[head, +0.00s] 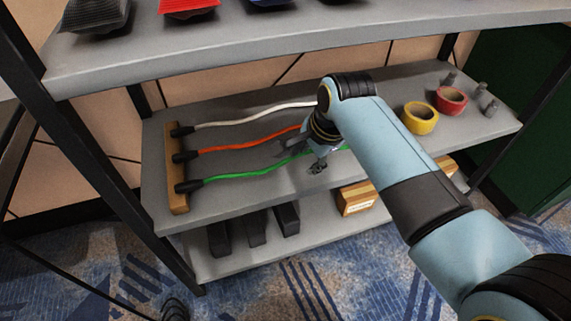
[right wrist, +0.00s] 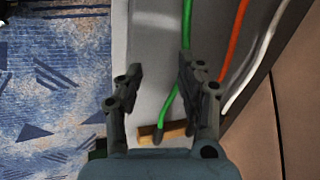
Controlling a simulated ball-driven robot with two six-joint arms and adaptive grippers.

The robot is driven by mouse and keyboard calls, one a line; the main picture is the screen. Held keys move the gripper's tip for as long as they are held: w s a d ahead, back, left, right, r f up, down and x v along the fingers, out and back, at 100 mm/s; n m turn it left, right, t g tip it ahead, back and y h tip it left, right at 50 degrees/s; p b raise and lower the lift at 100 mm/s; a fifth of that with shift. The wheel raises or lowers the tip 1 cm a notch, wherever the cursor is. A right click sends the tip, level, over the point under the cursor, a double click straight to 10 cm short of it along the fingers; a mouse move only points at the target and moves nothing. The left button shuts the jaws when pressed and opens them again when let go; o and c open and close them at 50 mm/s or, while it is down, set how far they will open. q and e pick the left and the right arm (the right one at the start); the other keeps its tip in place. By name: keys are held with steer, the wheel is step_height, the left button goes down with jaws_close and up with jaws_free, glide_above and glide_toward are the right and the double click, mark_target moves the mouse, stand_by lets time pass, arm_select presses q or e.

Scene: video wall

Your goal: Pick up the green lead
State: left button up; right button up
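The green lead (head: 245,173) lies along the grey middle shelf, the nearest of three leads. Its black plug end (head: 188,187) meets a wooden block (head: 178,190) at the left. My right gripper (head: 300,157) is at the shelf over the right part of the green lead; my arm hides some of the lead's far end. In the right wrist view the gripper (right wrist: 160,74) is open and empty. There the green lead (right wrist: 187,22) passes behind the right-hand finger and shows again below, between the fingers. My left gripper is not in view.
An orange lead (head: 240,145) and a white lead (head: 245,116) lie behind the green one. Yellow tape (head: 420,118) and red tape (head: 451,100) sit to the right. A dark post (head: 95,150) stands left.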

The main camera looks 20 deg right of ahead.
mark_target(292, 159)
steer(key=w+f+b, duration=0.1)
steer(key=w+a+f, duration=0.1)
steer(key=w, duration=0.1)
steer(key=w+f+b, duration=0.1)
steer(key=shift+w+a+b, duration=0.15)
steer(key=shift+w+b, duration=0.15)
steer(key=shift+b+x, duration=0.45)
steer(key=shift+x, duration=0.55)
steer(key=shift+w, duration=0.1)
steer(key=shift+r, duration=0.1)
steer(key=shift+c, duration=0.9)
jaws_close()
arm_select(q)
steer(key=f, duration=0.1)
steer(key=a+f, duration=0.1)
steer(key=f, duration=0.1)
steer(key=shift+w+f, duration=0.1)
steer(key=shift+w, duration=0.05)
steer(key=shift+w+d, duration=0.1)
